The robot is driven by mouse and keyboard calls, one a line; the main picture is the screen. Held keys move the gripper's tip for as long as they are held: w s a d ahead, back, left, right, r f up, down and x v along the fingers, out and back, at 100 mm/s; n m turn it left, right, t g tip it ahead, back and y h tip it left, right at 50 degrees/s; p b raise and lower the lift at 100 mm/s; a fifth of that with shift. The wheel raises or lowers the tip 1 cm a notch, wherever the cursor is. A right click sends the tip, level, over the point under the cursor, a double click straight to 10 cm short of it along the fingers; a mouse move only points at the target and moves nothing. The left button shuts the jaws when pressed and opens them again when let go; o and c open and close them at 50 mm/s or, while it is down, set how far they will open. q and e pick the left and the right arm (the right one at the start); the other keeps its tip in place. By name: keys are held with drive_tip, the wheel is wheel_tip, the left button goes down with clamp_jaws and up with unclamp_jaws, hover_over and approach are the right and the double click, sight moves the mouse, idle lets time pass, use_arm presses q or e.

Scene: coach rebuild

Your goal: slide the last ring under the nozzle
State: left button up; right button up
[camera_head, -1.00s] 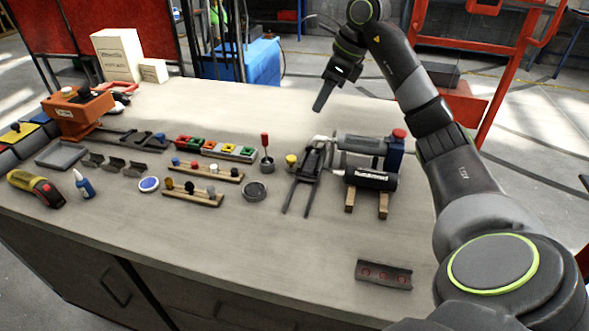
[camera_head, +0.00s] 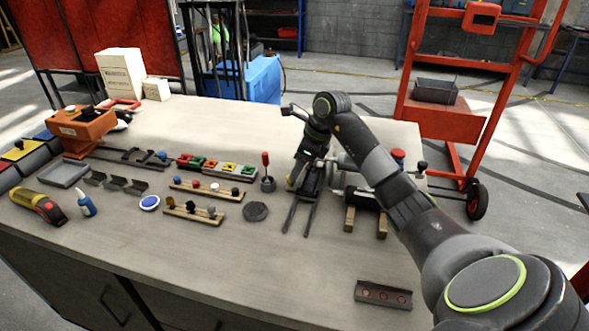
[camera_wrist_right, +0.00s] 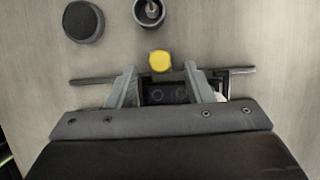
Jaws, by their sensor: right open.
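My right gripper (camera_head: 293,184) is open above the workbench, at the two-rail black stand (camera_head: 308,190). In the right wrist view its two fingers (camera_wrist_right: 160,74) are spread apart, with a yellow round knob (camera_wrist_right: 160,61) between and just beyond the tips; I cannot tell whether they touch it. Behind the fingers is a dark block (camera_wrist_right: 165,95) with round marks. A grey-black cylinder (camera_head: 362,196) on wooden blocks lies right of the stand. I cannot pick out the last ring or the nozzle for sure. My left gripper is out of view.
A round dark disc (camera_head: 255,211) and a red-handled tool in a cup (camera_head: 267,183) stand left of the gripper; the disc shows in the wrist view (camera_wrist_right: 83,20). A small tray with red discs (camera_head: 383,294) lies at the front right. The front middle of the bench is clear.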

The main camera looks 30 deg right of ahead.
drive_tip(key=shift+x, duration=1.45)
drive_tip(key=shift+c, duration=0.4)
clamp_jaws()
